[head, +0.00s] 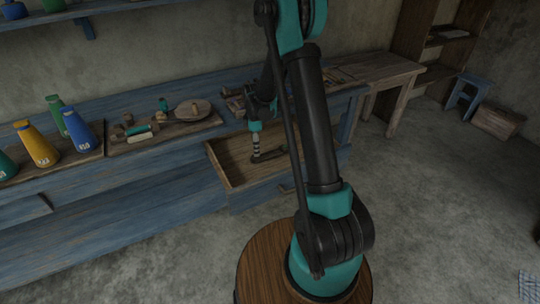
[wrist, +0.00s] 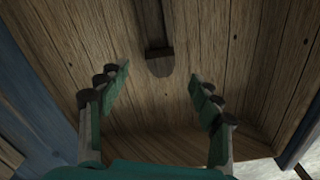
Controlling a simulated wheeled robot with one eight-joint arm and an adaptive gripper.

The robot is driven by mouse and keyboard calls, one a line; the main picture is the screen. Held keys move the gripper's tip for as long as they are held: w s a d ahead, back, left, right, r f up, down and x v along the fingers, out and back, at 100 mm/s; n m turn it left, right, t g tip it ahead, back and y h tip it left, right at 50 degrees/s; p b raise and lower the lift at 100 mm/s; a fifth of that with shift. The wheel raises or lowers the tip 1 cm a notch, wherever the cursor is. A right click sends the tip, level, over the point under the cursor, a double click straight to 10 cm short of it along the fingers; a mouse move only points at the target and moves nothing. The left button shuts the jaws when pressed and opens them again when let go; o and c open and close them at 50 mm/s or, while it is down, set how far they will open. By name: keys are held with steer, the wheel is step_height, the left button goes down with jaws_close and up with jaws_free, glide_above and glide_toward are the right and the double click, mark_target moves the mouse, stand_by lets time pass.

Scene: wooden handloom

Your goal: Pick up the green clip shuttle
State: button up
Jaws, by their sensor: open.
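My gripper (head: 256,154) is down inside an open wooden drawer in the head view. In the wrist view its two green-and-grey fingers are spread wide with nothing between the tips (wrist: 160,78). A long dark wooden piece with a paler rounded end (wrist: 160,65) lies on the drawer floor just beyond the fingertips. It also shows in the head view (head: 268,156), beside my gripper. No green shows on it, so I cannot tell whether it is the green clip shuttle. A small green item (head: 137,131) lies on the bench tray, too small to identify.
The drawer (head: 222,167) has raised walls around my gripper; its floor (wrist: 80,50) looks otherwise bare. The blue bench holds a tray (head: 190,129) with a round dish (head: 193,110) and small items. Several coloured cones, including a yellow one (head: 37,147), stand at left.

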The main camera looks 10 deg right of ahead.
steer(key=shift+a+f, duration=0.2)
steer(key=shift+f, duration=2.5)
steer(key=shift+w, duration=0.1)
steer(key=c, duration=1.3)
steer(key=shift+r, duration=0.1)
